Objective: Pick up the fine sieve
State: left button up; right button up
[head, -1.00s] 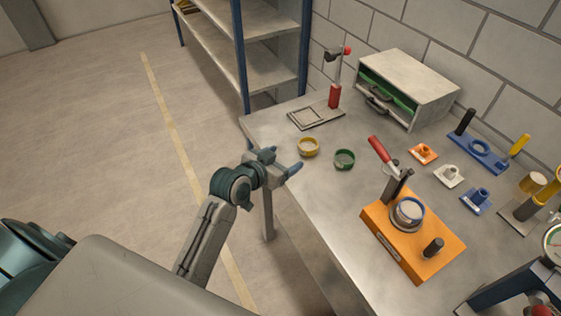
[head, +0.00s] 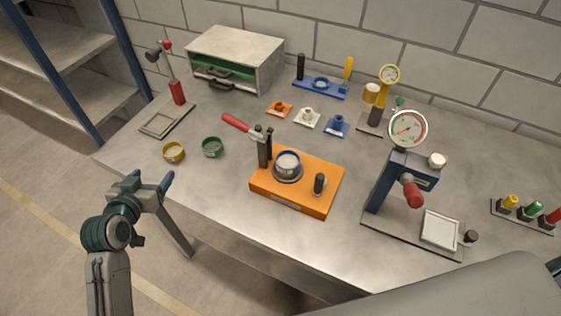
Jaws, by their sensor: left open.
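Three small round ring-shaped vessels show in the head view; I cannot tell from their looks which is the fine sieve. A yellow one (head: 173,152) and a green one (head: 212,147) stand apart on the left part of the table. A blue-rimmed one (head: 288,163) sits on the orange tilting base (head: 318,185), beside a post with a red-handled lever (head: 238,123). My left gripper (head: 150,181) is open and empty off the table's front left edge, nearer me than the yellow ring and touching nothing. My right gripper is out of view.
A press with a dial gauge (head: 408,130) stands right of the orange base. A grey cabinet (head: 240,55), a red-post stand (head: 177,92) and small coloured fixtures (head: 307,117) stand behind. Bare tabletop (head: 215,185) lies in front of the rings.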

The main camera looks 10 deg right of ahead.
aim_at(288, 161)
jog(key=k+l, duration=0.15)
jog(key=l, duration=0.25)
jog(key=k+l+z, duration=0.1)
jog(key=l, duration=0.25)
jog(key=k+l, duration=0.2)
jog(key=l, duration=0.2)
jog(key=k+l+z, duration=0.1)
jog(key=l, duration=0.3)
jog(key=k+l, duration=0.15)
jog(key=l, duration=0.25)
jog(key=z, duration=0.05)
